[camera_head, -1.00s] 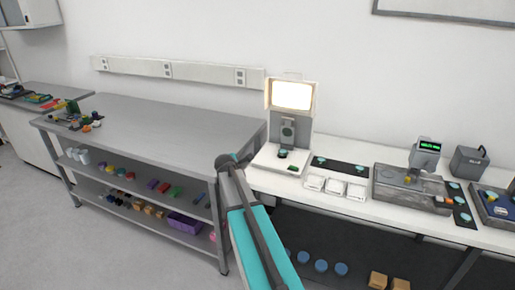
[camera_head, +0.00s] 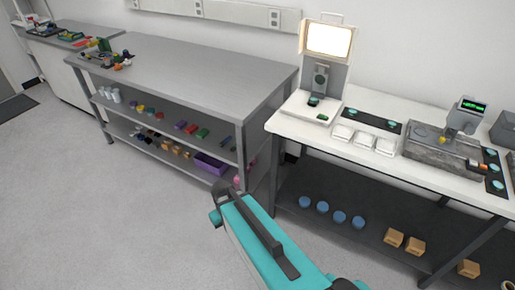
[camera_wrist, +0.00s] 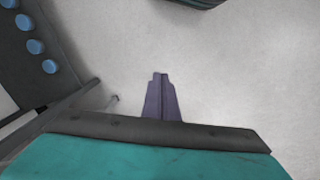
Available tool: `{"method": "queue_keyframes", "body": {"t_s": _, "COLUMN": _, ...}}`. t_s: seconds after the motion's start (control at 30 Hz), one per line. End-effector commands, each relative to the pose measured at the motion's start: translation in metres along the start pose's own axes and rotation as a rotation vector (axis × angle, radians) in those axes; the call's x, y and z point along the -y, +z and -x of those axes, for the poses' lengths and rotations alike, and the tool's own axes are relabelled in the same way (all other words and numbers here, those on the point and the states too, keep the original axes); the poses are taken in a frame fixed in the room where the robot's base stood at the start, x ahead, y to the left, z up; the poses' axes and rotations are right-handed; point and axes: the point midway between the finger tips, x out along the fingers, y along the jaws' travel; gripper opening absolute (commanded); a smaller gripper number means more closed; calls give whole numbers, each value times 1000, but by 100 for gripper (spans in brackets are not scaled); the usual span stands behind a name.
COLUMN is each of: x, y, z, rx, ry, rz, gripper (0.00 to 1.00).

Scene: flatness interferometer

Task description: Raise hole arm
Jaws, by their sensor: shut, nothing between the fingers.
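The flatness interferometer (camera_head: 318,82) stands at the back left of the white bench, with a lit screen (camera_head: 329,40) on top and a dark round piece on its base. Its hole arm is too small to make out for certain. My gripper (camera_wrist: 161,78) shows in the wrist view with its two fingers together, empty, above bare grey floor. It is well away from the interferometer, which the wrist view does not show. The head view shows my teal arm low in front of the bench, but not the fingertips clearly.
Right of the interferometer are white trays (camera_head: 364,138), a dark mat (camera_head: 371,121) and a grey stone plate with a digital gauge (camera_head: 466,115). Blue round pieces (camera_head: 322,207) and tan boxes (camera_head: 415,246) lie on the lower shelf. A grey workbench (camera_head: 190,62) stands left; floor is free.

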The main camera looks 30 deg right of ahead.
Motion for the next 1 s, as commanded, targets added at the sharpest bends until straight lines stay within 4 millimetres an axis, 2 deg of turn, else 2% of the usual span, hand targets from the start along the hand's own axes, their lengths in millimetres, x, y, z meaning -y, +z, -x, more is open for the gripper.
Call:
{"method": "queue_keyframes", "body": {"t_s": 0.03, "x": 8, "y": 16, "z": -18, "rx": 33, "ry": -11, "rz": -17, "gripper": 0}}
{"method": "queue_keyframes", "body": {"t_s": 0.2, "x": 25, "y": 60, "z": -63, "rx": 128, "ry": -36, "rz": -65, "gripper": 0}}
{"method": "queue_keyframes", "body": {"t_s": 0.6, "x": 43, "y": 160, "z": -162, "rx": 329, "ry": -52, "rz": -84, "gripper": 0}}
{"method": "queue_keyframes", "body": {"t_s": 0.8, "x": 48, "y": 200, "z": -194, "rx": 403, "ry": -56, "rz": -81, "gripper": 0}}
{"method": "queue_keyframes", "body": {"t_s": 1.0, "x": 50, "y": 218, "z": -206, "rx": 435, "ry": -58, "rz": -79, "gripper": 0}}
